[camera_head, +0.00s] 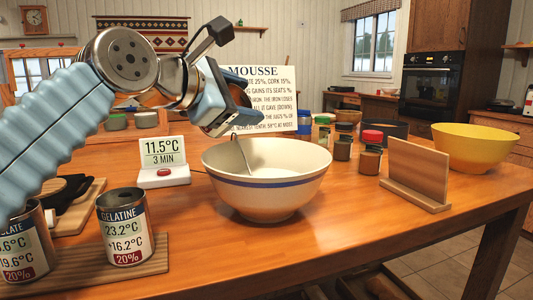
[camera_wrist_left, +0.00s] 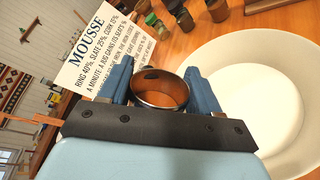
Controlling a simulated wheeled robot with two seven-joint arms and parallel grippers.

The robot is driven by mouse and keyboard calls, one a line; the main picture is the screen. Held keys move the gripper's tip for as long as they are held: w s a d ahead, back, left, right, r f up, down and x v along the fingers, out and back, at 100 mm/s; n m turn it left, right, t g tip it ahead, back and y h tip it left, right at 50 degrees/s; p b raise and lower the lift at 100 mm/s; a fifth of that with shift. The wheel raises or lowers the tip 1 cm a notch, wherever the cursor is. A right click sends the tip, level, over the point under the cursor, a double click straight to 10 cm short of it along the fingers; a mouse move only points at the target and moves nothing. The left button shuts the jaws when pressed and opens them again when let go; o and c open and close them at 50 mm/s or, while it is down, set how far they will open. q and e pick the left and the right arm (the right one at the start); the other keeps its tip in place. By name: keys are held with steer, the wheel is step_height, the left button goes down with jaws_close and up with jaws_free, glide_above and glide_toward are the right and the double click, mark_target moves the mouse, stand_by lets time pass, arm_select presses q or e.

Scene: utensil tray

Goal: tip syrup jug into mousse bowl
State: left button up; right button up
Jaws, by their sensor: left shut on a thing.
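The mousse bowl (camera_head: 262,198) is cream with a blue band and stands on the wooden table, with pale white contents; its white rim and inside also show at the right of the left wrist view (camera_wrist_left: 285,100). My left gripper (camera_head: 238,112) is above the bowl's back left rim. It is shut on the syrup jug, whose round mouth and coppery brown inside (camera_wrist_left: 160,92) show between the blue fingers in the left wrist view. In the head view the gripper mostly hides the jug, so I cannot tell its tilt. No pouring stream shows. My right gripper is not in view.
A thin rod (camera_head: 242,155) leans in the bowl. A display reading 11.5°C (camera_head: 163,158) stands left, near the gelatine can (camera_head: 124,228). A wooden stand (camera_head: 417,175), several small jars (camera_head: 371,150) and a yellow bowl (camera_head: 475,147) are right. A mousse card (camera_head: 275,100) stands behind.

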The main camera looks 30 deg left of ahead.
arm_select(q)
steer(key=shift+f, duration=0.15)
steer(key=shift+d+m+y+p, duration=0.15)
steer(key=shift+m+y+p, duration=0.35)
steer(key=shift+m, duration=0.4)
stand_by(0.4)
steer(key=shift+d+f+m+y, duration=0.2)
steer(key=shift+f+m+y, duration=0.1)
steer(key=shift+f+m, duration=0.3)
stand_by(0.5)
steer(key=shift+w+d+f+m+g+y+b, duration=0.1)
steer(key=shift+d+f+m+g+y+b, duration=0.1)
steer(key=shift+d+f+m, duration=0.25)
steer(key=shift+d+f+m+g+y+b, duration=0.15)
steer(key=shift+d+m+y, duration=0.1)
steer(key=shift+d, duration=0.3)
stand_by(1.1)
